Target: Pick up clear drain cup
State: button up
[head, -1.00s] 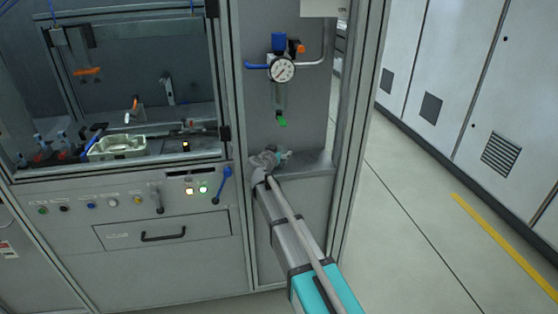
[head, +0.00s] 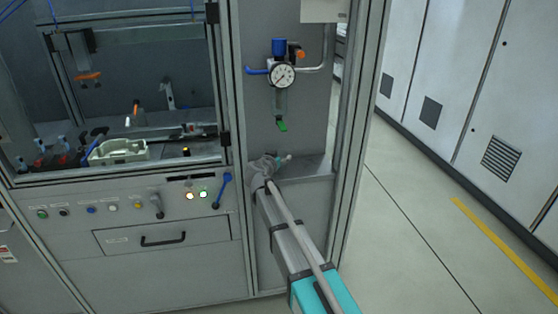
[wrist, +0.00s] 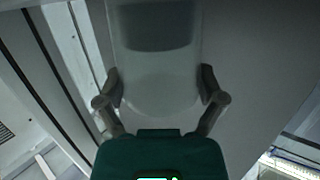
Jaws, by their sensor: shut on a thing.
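The clear drain cup (wrist: 158,85) fills the upper middle of the wrist view as a pale, see-through cylinder with a rounded end and a darker band higher up. My gripper (wrist: 160,90) has one finger against each side of it and is shut on it. In the head view my gripper (head: 270,162) is at the small ledge (head: 308,168) below the pressure regulator. The cup is too small there to make out clearly.
The regulator's gauge (head: 282,75) and its bowl with a green tip (head: 281,115) hang on the panel above my gripper. A frame post (head: 352,130) stands close on the right. A pale tray (head: 118,150) sits inside the machine at left. The floor to the right is clear.

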jog(key=shift+r, duration=0.2)
notch_tip(320, 180, up, 3)
jog(key=p, duration=0.3)
jog(key=s+d+r+p, duration=0.3)
jog(key=s+r+p, duration=0.6)
jog(key=s, duration=0.4)
jog(key=shift+s+r+p, duration=0.35)
jog(key=shift+p, duration=0.15)
jog(key=shift+d, duration=0.1)
